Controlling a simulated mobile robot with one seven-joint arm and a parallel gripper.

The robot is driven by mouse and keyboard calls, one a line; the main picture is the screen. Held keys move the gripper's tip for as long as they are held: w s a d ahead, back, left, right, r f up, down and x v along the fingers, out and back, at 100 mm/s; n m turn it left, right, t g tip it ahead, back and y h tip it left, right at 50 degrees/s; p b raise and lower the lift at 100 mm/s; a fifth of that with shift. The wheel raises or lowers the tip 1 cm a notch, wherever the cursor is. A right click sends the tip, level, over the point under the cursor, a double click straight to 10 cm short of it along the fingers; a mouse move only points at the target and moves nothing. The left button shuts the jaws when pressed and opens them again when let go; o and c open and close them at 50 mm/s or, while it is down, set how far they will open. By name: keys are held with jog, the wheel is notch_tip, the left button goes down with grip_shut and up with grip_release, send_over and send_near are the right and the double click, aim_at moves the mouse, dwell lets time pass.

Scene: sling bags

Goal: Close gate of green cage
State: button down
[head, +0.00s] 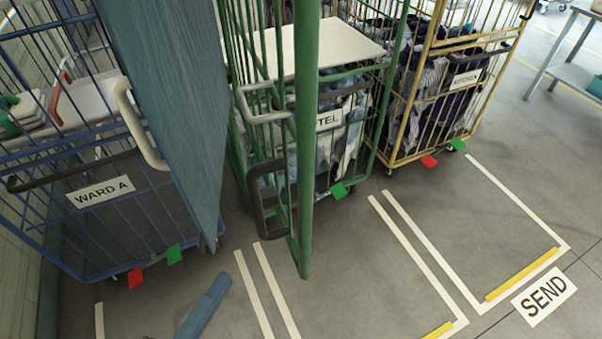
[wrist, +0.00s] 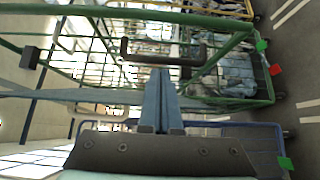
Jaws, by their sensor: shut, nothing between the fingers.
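The green cage (head: 370,125) stands in the middle of the head view, its label partly hidden behind a green post. Its gate (head: 305,130) stands open, swung out toward me and seen nearly edge-on. A dark handle (head: 258,205) and a pale grey handle (head: 262,117) sit at the gate's left side. In the wrist view the dark handle (wrist: 165,60) lies just past my fingertips. My gripper (head: 223,282) is low in the head view, its blue fingers shut and empty, pointing up toward the dark handle. The fingers (wrist: 160,75) also show in the wrist view; contact with the handle cannot be told.
A blue cage (head: 55,225) labelled WARD A stands left, with a tall blue-grey panel (head: 170,100) beside the green gate. A yellow cage (head: 398,155) stands right. White floor lines and a SEND sign (head: 543,296) lie on clear floor in front.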

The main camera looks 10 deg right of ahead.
jog(key=p, duration=0.3)
send_near(290, 208)
jog(key=w, duration=0.4)
jog(key=d, duration=0.1)
jog(key=d+p, duration=0.1)
jog(key=shift+w+d, duration=0.25)
jog(key=shift+w, duration=0.05)
jog(key=shift+d+f, duration=0.15)
jog(key=shift+d, duration=0.25)
jog(key=shift+w, duration=0.15)
